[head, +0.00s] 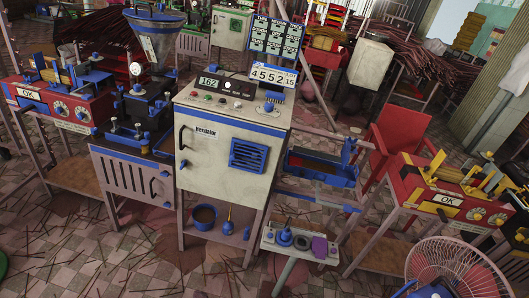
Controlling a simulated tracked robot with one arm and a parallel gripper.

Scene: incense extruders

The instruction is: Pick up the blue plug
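A small blue round piece with a thin upright stem (285,237) sits on a small pale stand (271,246) at the lower middle; it may be the blue plug, but it is too small to be sure. A dark round piece sits beside it, and a purple block (319,246) is at the stand's right end. Other small blue parts show on the machines, so I cannot single out the plug with certainty. My gripper does not show in this view.
A wire fan (455,272) is at lower right, near a red machine (430,187). A red chair (392,135) stands behind. Tiled floor at lower left is open, strewn with sticks.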

